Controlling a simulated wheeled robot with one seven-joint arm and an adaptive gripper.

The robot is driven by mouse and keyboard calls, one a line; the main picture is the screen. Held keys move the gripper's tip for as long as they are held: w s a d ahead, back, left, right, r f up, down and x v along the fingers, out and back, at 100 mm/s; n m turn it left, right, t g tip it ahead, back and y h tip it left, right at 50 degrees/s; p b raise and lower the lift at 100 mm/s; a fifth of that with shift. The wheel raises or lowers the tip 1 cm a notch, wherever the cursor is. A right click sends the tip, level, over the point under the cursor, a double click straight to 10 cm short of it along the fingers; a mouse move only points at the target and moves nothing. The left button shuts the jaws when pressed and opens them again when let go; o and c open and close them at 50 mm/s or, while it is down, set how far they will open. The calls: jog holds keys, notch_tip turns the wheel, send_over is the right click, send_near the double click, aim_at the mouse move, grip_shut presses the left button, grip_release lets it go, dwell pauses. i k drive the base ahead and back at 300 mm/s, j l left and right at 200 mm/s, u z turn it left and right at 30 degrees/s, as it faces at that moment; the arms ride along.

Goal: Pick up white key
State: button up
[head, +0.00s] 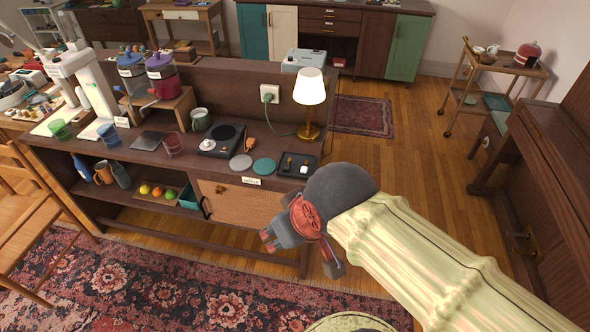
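A small dark tray (283,171) lies at the right end of the dark wooden sideboard top, in front of the lamp. In it is a small white item (304,169), which may be the white key; it is too small to tell. A small brass-coloured item (289,161) is beside it. My gripper (300,255) is in front of the sideboard's right end, nearer to me than the tray and lower in the picture. Its grey fingers look spread apart, with nothing visible between them. It touches neither the tray nor the sideboard as far as I can see.
The lit lamp (309,88) stands behind the tray. Two round coasters (264,167) and a black hotplate (222,139) are left of it. A piano (552,160) is on the right. Wooden floor (420,150) is open between sideboard and piano; a patterned rug (140,285) lies in front.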

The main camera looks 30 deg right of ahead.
aim_at(304, 170)
jog(key=i+l+u, duration=0.1)
jog(key=l, duration=0.25)
jog(key=i+l, duration=0.3)
jog(key=i+l+u, duration=0.15)
jog(key=l, duration=0.35)
